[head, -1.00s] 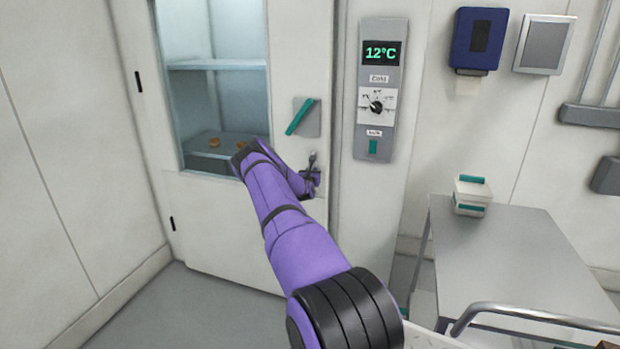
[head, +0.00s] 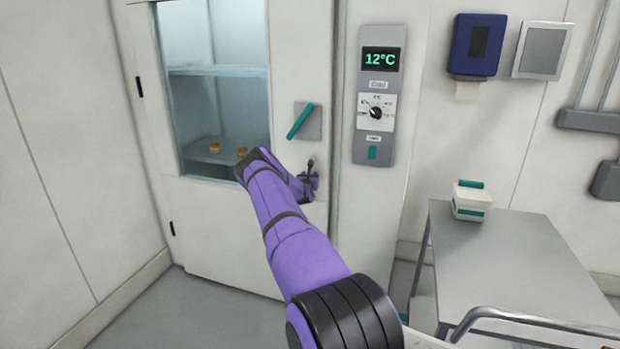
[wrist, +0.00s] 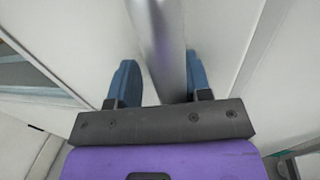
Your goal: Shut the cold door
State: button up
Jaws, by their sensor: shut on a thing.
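The cold door (head: 230,225) is a white panel with a large window, on the left in the head view. A teal lever (head: 300,121) sits slanted on a grey plate at its right side. Below the lever is a metal bar handle (head: 311,165), which shows large in the wrist view (wrist: 160,35). My gripper (head: 308,184) is at this handle. Its blue fingers (wrist: 160,82) lie on both sides of the bar, shut on it. My purple arm covers part of the door's lower right. I cannot tell whether the door lies flush with its frame.
A grey control panel (head: 362,147) reading 12°C is right of the door. A metal table (head: 510,255) with a small white and teal box (head: 471,203) stands at the right. Shelves (head: 200,155) with small brown items show through the window. Grey floor is clear below the door.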

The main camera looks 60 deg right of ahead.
jog(key=shift+w+a+r, duration=0.15)
jog(key=shift+w, duration=0.15)
